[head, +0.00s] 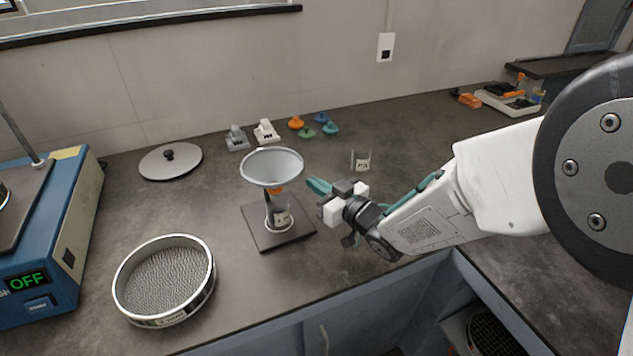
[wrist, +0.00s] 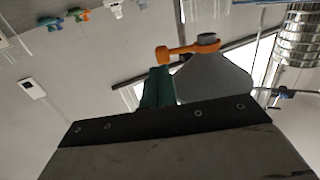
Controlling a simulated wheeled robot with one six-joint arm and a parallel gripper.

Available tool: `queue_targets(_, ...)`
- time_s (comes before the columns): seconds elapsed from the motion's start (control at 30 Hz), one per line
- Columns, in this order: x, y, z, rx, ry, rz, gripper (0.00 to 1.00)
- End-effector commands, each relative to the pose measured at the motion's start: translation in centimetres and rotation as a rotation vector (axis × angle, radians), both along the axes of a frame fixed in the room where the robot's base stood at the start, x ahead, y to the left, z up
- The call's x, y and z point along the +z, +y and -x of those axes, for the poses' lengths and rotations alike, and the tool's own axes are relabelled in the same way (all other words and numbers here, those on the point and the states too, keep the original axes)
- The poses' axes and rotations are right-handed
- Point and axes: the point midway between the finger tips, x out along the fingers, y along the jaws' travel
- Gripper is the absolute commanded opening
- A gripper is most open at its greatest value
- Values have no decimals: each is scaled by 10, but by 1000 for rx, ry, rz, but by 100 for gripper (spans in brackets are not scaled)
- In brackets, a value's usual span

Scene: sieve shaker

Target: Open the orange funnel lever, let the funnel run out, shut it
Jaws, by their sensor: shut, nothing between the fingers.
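The funnel (head: 272,166) stands over a dark base plate (head: 268,241), with a clear labelled vessel (head: 281,217) beneath it. The orange lever (head: 275,190) is on the stem below the cone, partly hidden in the head view. In the wrist view, which is upside down, the orange lever (wrist: 180,53) lies sideways beside a grey round end, and the grey funnel cone (wrist: 214,80) widens behind my gripper. My gripper (head: 314,185) is shut and empty, its teal fingers (wrist: 158,86) just right of the funnel in the head view. Whether they touch the lever I cannot tell.
A wire-mesh sieve (head: 165,282) lies front left, with a grey lid (head: 170,162) behind it. A blue shaker (head: 45,260) showing OFF stands at the left. Small coloured pieces (head: 308,131) and a clear cup (head: 361,161) stand behind. The counter between sieve and base plate is clear.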

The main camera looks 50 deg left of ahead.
Motion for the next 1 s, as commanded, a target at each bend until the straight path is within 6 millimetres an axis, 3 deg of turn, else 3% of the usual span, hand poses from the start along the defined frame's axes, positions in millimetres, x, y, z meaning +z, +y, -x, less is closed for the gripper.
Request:
queue_targets(0.3,2,-70,-15,2,1,2,0)
queue_targets(0.5,4,-103,-24,1,0,0,0)
queue_targets(0.7,4,-114,-26,3,0,1,0)
queue_targets(1.0,4,-114,-25,4,0,0,0)
